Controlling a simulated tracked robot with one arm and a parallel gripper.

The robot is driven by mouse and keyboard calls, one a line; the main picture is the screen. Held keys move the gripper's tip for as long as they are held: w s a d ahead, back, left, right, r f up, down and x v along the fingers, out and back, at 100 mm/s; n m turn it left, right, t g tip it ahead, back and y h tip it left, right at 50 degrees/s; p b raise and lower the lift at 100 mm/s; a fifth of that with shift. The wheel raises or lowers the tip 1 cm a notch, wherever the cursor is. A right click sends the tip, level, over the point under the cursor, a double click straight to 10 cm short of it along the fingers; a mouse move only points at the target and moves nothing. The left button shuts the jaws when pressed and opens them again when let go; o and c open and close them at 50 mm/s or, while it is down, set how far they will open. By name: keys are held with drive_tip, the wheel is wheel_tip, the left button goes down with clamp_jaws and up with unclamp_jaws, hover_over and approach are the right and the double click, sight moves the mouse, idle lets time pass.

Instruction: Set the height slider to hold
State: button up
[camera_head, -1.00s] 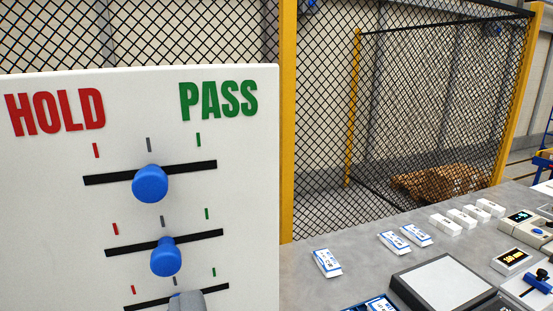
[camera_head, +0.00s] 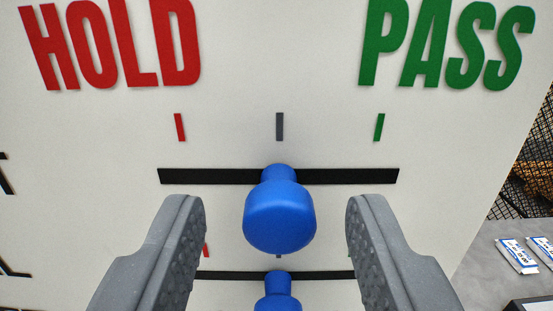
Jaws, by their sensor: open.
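The white panel (camera_head: 330,60) fills most of the view, with red HOLD lettering (camera_head: 110,45) at left and green PASS lettering (camera_head: 445,45) at right. A blue slider knob (camera_head: 279,218) sits mid-slot on the upper black slot (camera_head: 350,176), below the grey tick (camera_head: 280,127). A red tick (camera_head: 180,127) is on the HOLD side, a green tick (camera_head: 379,127) on the PASS side. My gripper (camera_head: 277,208) is open, one finger on each side of this knob, with gaps to both. No slider name is readable, so I cannot tell which is height.
A second blue knob (camera_head: 278,292) sits mid-slot on the lower slot (camera_head: 325,275), close below and partly cut off. At right, a grey table (camera_head: 480,275) holds small white-and-blue packets (camera_head: 517,255). Dark mesh (camera_head: 535,150) stands behind it.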

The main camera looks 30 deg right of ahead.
drive_tip(key=shift+x, duration=0.8)
clamp_jaws()
drive_tip(key=shift+r+p, duration=0.1)
drive_tip(key=shift+p, duration=0.3)
